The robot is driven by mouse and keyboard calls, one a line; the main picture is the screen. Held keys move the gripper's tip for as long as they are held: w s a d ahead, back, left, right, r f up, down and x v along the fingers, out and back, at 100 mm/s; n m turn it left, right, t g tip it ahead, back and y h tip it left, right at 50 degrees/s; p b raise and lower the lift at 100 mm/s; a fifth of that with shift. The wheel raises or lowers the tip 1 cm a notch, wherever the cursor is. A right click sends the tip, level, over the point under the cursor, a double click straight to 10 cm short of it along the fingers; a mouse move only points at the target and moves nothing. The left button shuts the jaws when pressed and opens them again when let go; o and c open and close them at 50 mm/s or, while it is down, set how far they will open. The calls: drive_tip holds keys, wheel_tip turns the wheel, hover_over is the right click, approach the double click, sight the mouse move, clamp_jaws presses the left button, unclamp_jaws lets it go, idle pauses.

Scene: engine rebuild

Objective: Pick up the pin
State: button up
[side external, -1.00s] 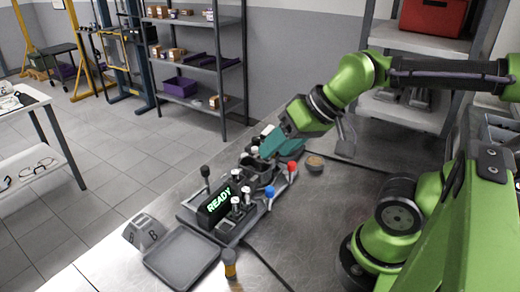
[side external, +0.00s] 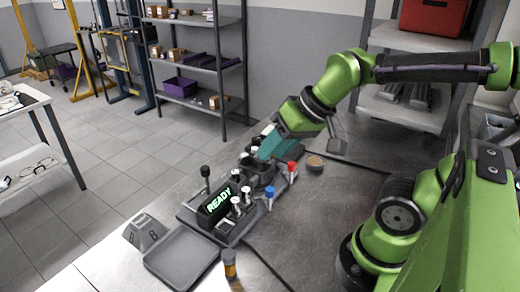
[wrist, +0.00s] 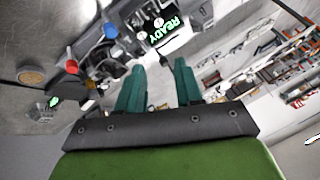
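My gripper (side external: 266,153) hangs over the back part of a grey fixture (side external: 225,227) on the metal bench. Its two teal fingers are apart in the wrist view (wrist: 159,68), and I see nothing between them. Several small upright pin-like parts with pale tops stand in the fixture, one at its front (side external: 246,190). I cannot tell which of them is the pin of the task. In the side view the fingers hide part of the fixture's back end. I cannot tell whether the fingertips touch anything.
A red-topped part (side external: 292,168) and a blue-topped part (side external: 269,191) stand at the fixture's right side. A lit READY display (side external: 217,204) and a black-knobbed lever (side external: 205,172) are at its left. An empty grey tray (side external: 180,258) lies in front. A round tan-topped piece (side external: 315,161) stands right.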

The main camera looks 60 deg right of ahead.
drive_tip(key=w+d+n+g+h, duration=0.1)
drive_tip(key=w+d+n+g, duration=0.15)
drive_tip(key=w, duration=0.45)
drive_tip(key=w+d+n+g+h, duration=0.1)
drive_tip(key=w+g, duration=0.2)
drive_tip(key=w, duration=0.3)
drive_tip(key=g, duration=0.1)
hover_over(235, 172)
drive_tip(key=s, duration=0.1)
drive_tip(key=shift+n, duration=0.35)
wheel_tip(235, 172, down, 8)
drive_tip(key=shift+f, duration=0.2)
drive_tip(key=shift+w+f, duration=0.25)
drive_tip(key=shift+f, duration=1.3)
drive_tip(key=shift+w+f, duration=0.2)
drive_tip(key=shift+f, duration=1.3)
clamp_jaws()
